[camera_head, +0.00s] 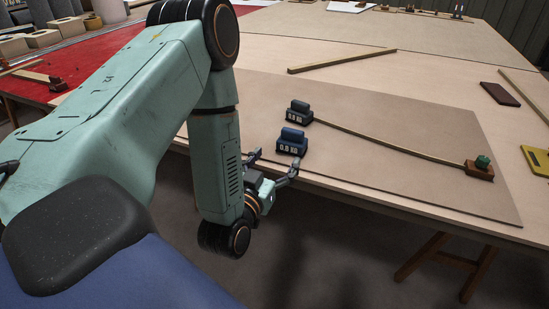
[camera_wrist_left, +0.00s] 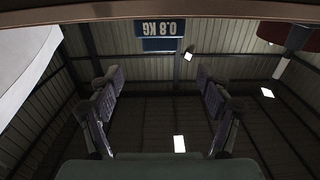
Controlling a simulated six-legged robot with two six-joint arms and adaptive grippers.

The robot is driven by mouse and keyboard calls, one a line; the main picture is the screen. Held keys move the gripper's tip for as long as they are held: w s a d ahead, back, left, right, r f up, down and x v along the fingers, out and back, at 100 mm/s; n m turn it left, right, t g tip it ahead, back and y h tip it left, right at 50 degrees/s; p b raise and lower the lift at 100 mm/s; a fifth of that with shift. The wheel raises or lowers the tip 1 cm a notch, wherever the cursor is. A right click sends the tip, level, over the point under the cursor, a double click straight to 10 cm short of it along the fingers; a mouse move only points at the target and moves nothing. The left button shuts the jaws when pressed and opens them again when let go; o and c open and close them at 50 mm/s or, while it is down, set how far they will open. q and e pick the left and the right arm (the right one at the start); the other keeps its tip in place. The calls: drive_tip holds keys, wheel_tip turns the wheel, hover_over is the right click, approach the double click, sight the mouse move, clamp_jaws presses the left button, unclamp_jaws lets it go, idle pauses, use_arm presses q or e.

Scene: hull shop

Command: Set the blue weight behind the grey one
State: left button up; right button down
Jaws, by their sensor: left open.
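The blue weight (camera_head: 292,142), marked 0.8 KG, stands on the thin board near the table's front edge. The grey weight (camera_head: 299,112), dark with its own label, stands just beyond it, at the near end of a wooden strip. My left gripper (camera_head: 273,164) is open and empty at the front edge, on the near side of the blue weight, its fingers spread toward it. In the left wrist view the blue weight's label (camera_wrist_left: 158,30) shows upside down, beyond and between my open fingers (camera_wrist_left: 160,90). My right gripper is not in view.
The wooden strip (camera_head: 390,138) runs right to a wooden block with a small green piece (camera_head: 481,164). Another strip (camera_head: 340,61) lies behind the board (camera_head: 420,195). A dark block (camera_head: 500,94) and a yellow item (camera_head: 537,160) lie at the right. The board behind the grey weight is clear.

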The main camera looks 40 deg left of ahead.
sight(293, 130)
use_arm(q)
drive_tip(key=shift+s, duration=0.2)
drive_tip(key=b+x, duration=0.1)
drive_tip(key=x, duration=0.3)
drive_tip(key=b+x, duration=0.1)
drive_tip(key=x, duration=0.3)
drive_tip(key=b+x, duration=0.1)
drive_tip(key=x, duration=0.3)
drive_tip(key=shift+w+f, duration=0.15)
drive_tip(key=shift+f, duration=0.1)
drive_tip(key=shift+r+p, duration=0.5)
drive_tip(key=shift+r, duration=0.7)
drive_tip(key=shift+r+p, duration=0.3)
drive_tip(key=shift+r, duration=0.2)
drive_tip(key=shift+f, duration=0.15)
